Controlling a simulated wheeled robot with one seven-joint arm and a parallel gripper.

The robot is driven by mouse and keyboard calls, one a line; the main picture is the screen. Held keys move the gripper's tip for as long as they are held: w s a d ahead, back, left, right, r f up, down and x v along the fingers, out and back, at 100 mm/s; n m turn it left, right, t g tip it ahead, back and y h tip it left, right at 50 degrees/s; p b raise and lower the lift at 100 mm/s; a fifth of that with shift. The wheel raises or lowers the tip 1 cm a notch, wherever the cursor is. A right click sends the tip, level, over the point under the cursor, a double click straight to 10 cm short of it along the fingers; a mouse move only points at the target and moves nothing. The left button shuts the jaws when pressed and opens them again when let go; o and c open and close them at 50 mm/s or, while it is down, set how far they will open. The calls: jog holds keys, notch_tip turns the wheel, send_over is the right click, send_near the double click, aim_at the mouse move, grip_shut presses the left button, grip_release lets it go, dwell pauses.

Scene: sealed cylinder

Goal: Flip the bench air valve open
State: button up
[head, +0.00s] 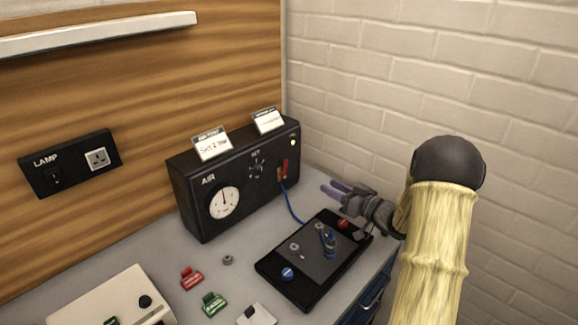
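The black AIR box (190,200) stands against the wooden panel. A small red lever (284,168) on its right front, above a blue hose (292,206), looks like the air valve; the lever stands roughly upright. A round white gauge (224,203) and a dark knob marked SET (257,169) are also on the front. My gripper (332,189) is right of the box, above the back of the black tray, with its purple fingers pointing left. The fingers look spread and empty, apart from the red lever.
The black tray (270,268) holds small metal parts, a blue button (288,273) and a red button (344,223). Red (192,279) and green (214,304) pieces lie on the grey bench. Two cards (212,143) stand on the box. A brick wall (400,90) bounds the right.

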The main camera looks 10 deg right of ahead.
aim_at(287, 164)
jog(key=p+x, duration=0.3)
jog(key=x, duration=1.4)
jog(key=shift+w+a, duration=0.1)
jog(key=shift+f, duration=0.1)
grip_shut()
